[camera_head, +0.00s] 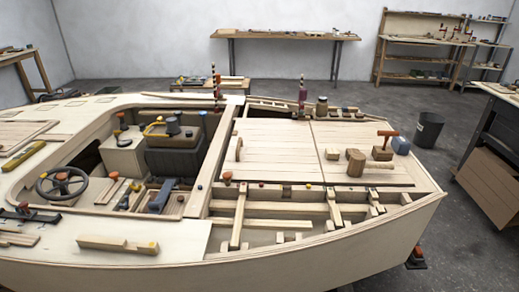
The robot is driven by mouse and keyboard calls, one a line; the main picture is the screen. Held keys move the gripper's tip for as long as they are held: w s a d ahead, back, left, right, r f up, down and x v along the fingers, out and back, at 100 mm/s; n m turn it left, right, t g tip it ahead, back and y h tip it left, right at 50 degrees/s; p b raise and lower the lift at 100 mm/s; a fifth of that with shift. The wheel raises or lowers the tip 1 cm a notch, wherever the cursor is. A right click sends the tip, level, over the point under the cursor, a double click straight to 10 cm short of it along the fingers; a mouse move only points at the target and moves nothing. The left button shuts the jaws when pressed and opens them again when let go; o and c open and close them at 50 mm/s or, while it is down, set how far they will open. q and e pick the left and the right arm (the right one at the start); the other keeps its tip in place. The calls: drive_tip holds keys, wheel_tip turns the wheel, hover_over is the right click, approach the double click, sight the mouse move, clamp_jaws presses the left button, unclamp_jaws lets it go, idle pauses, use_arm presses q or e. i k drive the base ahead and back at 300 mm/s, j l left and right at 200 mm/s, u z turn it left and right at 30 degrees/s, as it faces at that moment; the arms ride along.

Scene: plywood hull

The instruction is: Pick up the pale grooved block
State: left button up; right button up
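No piece shows a groove clearly enough for me to say which is the pale grooved block. A long pale wooden piece (112,243) with a yellow mark at its right end lies on the near left deck. A small pale tan block (332,154) lies on the planked right deck, left of a brown-headed mallet (356,163). Neither of my grippers shows in the head view.
The plywood hull (330,262) fills the foreground. An open cockpit holds a dark steering wheel (62,184). Open framing crosses the near right side. A dark bin (428,130) and a workbench (498,125) stand beyond.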

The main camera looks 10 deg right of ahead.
sight(330, 154)
drive_tip(key=l+u, duration=0.8)
drive_tip(key=k+l+u, duration=0.2)
drive_tip(key=l+u, duration=0.25)
drive_tip(key=k+l+u, duration=0.15)
drive_tip(key=l+u, duration=0.25)
drive_tip(key=k+l+u, duration=0.25)
drive_tip(key=u, duration=0.15)
drive_tip(key=l, duration=0.15)
